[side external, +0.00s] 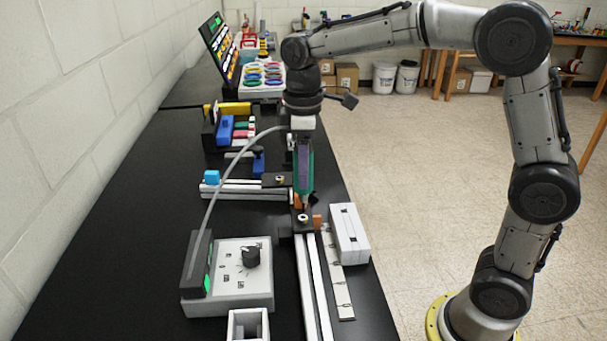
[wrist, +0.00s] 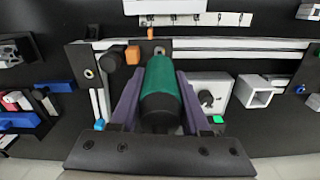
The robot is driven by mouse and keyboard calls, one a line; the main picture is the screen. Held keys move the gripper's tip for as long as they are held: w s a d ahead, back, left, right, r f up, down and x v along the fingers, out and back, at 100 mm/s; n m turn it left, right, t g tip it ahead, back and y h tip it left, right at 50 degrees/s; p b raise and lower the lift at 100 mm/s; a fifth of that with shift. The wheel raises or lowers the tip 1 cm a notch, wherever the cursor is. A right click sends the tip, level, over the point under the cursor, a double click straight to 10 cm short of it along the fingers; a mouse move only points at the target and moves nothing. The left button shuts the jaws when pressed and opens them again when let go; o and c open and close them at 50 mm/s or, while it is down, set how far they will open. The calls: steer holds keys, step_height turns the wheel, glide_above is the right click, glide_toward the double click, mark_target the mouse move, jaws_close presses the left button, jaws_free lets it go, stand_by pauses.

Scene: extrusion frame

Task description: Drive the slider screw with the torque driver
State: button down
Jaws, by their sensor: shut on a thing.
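My gripper (side external: 303,178) is shut on the torque driver, pointing down over the extrusion frame. In the wrist view the driver (wrist: 164,82) is a green cylinder with a black end, held between two purple fingers. Its cable runs to the controller in the side view. Below it, a dark slider block (side external: 302,224) with a bright screw (side external: 303,217) sits on the long silver rail (side external: 312,285). The driver's lower end is close above the slider; I cannot tell whether it touches the screw.
The controller box (side external: 245,283) with a black knob stands left of the rail, near a white square tube (side external: 242,325). A white block (side external: 349,234) and a marked strip (side external: 338,285) lie right of it. A corner plate (side external: 278,180) joins the cross rail. Colored parts lie beyond.

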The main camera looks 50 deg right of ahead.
steer(key=shift+r, duration=0.35)
steer(key=shift+r, duration=1.5)
